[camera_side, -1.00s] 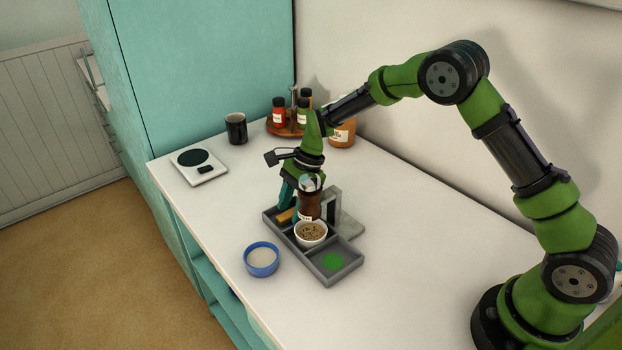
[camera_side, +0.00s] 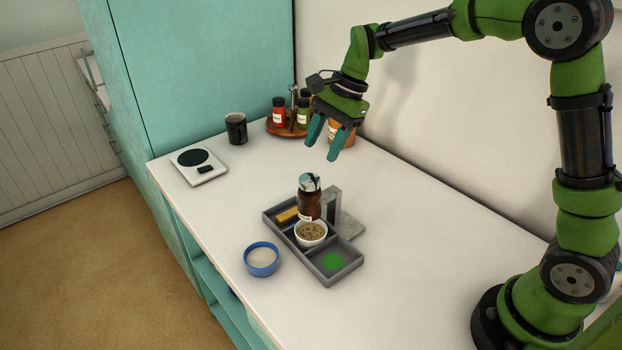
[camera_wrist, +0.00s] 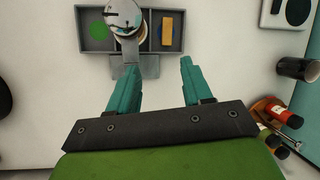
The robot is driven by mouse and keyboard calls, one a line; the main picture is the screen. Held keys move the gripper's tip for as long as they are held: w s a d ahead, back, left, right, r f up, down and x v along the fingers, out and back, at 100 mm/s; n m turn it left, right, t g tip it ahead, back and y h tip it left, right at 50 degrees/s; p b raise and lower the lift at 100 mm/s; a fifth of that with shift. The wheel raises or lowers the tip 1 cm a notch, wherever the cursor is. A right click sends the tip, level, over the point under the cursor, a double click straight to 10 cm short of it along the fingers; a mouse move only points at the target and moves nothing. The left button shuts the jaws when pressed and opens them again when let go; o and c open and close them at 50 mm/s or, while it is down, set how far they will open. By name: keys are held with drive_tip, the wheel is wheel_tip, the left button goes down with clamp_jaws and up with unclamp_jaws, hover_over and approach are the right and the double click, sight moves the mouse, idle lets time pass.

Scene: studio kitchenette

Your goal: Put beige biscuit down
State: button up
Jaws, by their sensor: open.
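The beige biscuit (camera_side: 288,215) lies in the far-left compartment of the grey tray (camera_side: 330,281). In the wrist view the biscuit (camera_wrist: 167,28) sits by itself in its compartment, beside a dark blue patch on the compartment floor. My gripper (camera_side: 333,152) is raised above the counter, behind and to the right of the tray, clear of everything. Its teal fingers are apart with nothing between them; the wrist view shows them (camera_wrist: 158,81) open too. In the side view the jar partly hides the biscuit's compartment.
A brown jar (camera_side: 309,204) with a pale lid and a white bowl of grains (camera_side: 311,235) stand at the tray's middle. A green spot (camera_side: 333,261) marks the near compartment. A blue bowl (camera_side: 262,260), scale (camera_side: 199,167), dark mug (camera_side: 236,129) and round spice tray (camera_side: 273,129) stand around.

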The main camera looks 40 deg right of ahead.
drive_tip(key=s+d+r+n+t+h, duration=0.1)
drive_tip(key=s+r+n+t, duration=0.1)
drive_tip(key=s+n, duration=0.4)
drive_tip(key=s+d+r+n+t+h, duration=0.1)
drive_tip(key=s+d+r+n+t, duration=0.1)
drive_tip(key=s, duration=1.4)
drive_tip(key=shift+r+n+t, duration=0.8)
drive_tip(key=shift+r+n, duration=0.25)
drive_tip(key=shift+n, duration=0.85)
